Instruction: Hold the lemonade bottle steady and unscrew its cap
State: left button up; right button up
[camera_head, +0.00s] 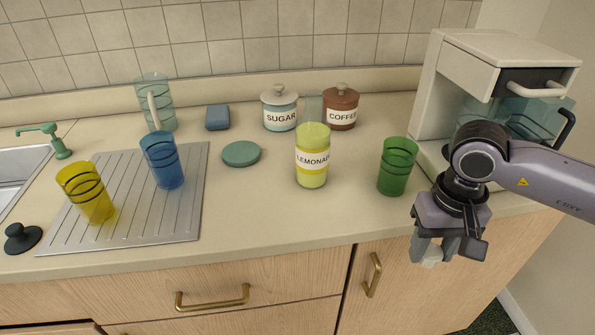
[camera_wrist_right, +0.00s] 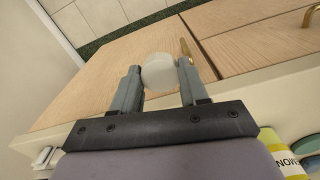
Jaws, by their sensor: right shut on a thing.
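The lemonade bottle (camera_head: 312,160) stands upright on the counter, with a yellow body, a white label and a clear neck. No cap shows on its top. My right gripper (camera_head: 434,256) is in front of the counter's front edge, to the right of the bottle and apart from it. It is shut on a small white round cap (camera_wrist_right: 159,71), which sits between the fingers in the right wrist view. The bottle's label edge also shows at the right of the right wrist view (camera_wrist_right: 290,160). My left gripper is in neither view.
A green glass (camera_head: 397,166) stands between the bottle and my right arm. A coffee maker (camera_head: 440,85) is behind that arm. Sugar (camera_head: 279,108) and coffee (camera_head: 341,107) jars stand behind the bottle. A drainboard (camera_head: 130,215) with yellow and blue glasses lies left.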

aim_at(314, 129)
jog(key=i+j+u, duration=0.15)
jog(key=j, duration=0.2)
jog(key=j+u, duration=0.15)
jog(key=j, duration=0.2)
jog(key=i+j+u, duration=0.1)
jog(key=j, duration=0.25)
jog(key=i+j+u, duration=0.15)
jog(key=i+j, duration=0.05)
jog(key=j, duration=0.1)
